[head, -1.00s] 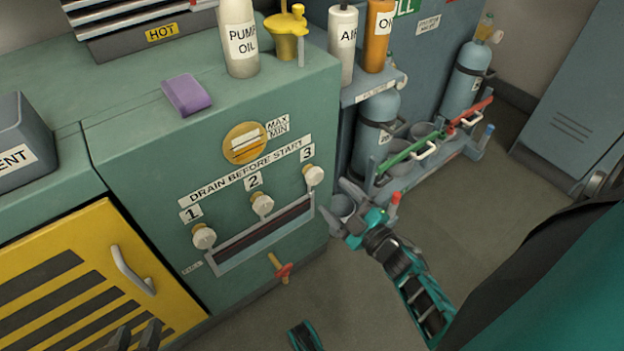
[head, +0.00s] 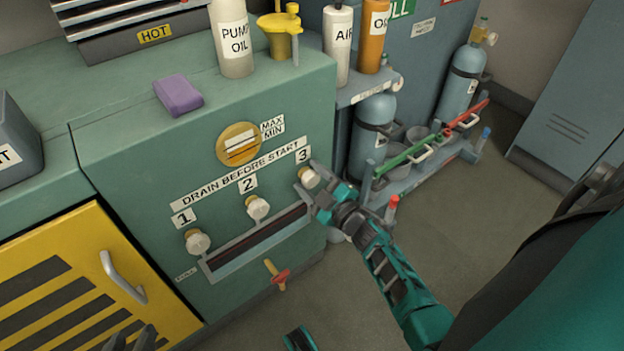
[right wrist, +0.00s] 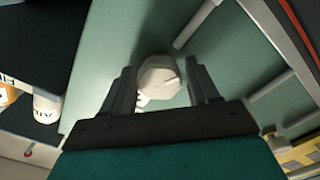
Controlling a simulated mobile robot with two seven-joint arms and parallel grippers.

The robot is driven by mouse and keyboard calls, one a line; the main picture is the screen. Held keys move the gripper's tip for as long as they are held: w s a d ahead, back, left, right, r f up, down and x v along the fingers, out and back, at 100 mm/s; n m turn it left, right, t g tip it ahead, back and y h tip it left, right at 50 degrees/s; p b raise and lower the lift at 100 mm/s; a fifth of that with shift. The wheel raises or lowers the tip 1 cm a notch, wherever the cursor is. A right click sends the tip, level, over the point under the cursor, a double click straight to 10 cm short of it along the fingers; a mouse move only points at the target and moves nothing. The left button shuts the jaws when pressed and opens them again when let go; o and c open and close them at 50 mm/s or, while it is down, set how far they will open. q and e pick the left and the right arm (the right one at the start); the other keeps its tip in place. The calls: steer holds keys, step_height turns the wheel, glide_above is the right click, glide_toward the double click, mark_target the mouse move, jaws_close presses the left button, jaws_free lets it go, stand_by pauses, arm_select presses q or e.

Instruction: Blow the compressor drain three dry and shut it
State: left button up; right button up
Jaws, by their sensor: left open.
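The drain three knob (head: 308,177) is a pale round knob under the label "3" on the green compressor front (head: 150,180). My right gripper (head: 309,180) is at this knob. In the right wrist view the knob (right wrist: 160,80) sits between the two fingers of my right gripper (right wrist: 163,88), with a small gap on each side, so the gripper is open around it. My left gripper (head: 132,338) is open at the bottom left edge, mostly cut off, in front of the yellow striped door. Any water or flow at the drain cannot be made out.
Drain knobs one (head: 197,242) and two (head: 258,207) are to the left, above a slotted trough (head: 255,240). A red and yellow valve handle (head: 277,275) protrudes below. Gas cylinders (head: 372,135) stand right of the compressor. The floor (head: 470,235) in front is clear.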

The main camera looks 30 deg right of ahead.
steer(key=c, duration=0.7)
steer(key=shift+c, duration=0.2)
